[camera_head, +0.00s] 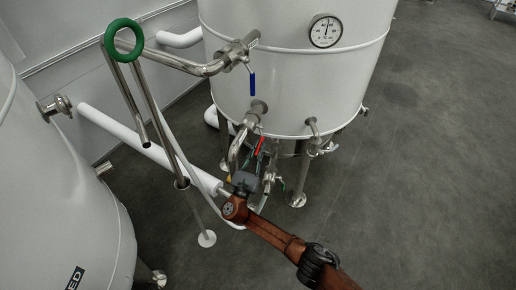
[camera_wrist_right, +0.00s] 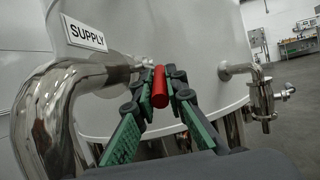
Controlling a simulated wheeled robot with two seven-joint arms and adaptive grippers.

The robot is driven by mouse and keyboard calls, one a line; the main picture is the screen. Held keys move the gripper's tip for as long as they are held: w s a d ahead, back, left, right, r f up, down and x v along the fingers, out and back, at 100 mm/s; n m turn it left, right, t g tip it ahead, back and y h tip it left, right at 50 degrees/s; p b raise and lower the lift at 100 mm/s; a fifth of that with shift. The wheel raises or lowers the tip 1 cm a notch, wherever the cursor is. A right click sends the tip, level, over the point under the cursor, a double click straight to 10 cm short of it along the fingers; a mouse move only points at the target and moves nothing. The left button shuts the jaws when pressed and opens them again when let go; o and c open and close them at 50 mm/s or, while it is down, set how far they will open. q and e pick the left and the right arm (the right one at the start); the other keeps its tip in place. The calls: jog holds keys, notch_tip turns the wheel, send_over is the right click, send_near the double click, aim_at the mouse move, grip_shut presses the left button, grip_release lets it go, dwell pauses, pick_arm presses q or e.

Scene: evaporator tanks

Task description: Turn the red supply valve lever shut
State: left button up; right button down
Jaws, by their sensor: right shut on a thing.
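The red supply valve lever (camera_head: 260,144) sits low on the front of the white tank, beside a bent steel pipe. In the right wrist view the red lever (camera_wrist_right: 160,88) stands between the green-padded fingers of my right gripper (camera_wrist_right: 158,80), which is shut on it. In the head view my right gripper (camera_head: 258,163) reaches up to the lever from below, its fingers partly hidden among the pipes. The valve body behind the lever is mostly hidden. My left gripper is not in view.
A "SUPPLY" label (camera_wrist_right: 83,32) is on the white tank (camera_head: 285,85) above the steel pipe (camera_wrist_right: 50,115). A blue lever (camera_head: 252,84) hangs higher up, near a green handwheel (camera_head: 123,39). Another white tank (camera_head: 55,190) stands at left. The floor (camera_head: 420,170) at right is clear.

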jog(key=shift+r, duration=0.1)
jog(key=c, duration=2)
grip_release()
jog(key=shift+o, duration=0.2)
jog(key=v, duration=1.2)
jog(key=shift+c, duration=0.3)
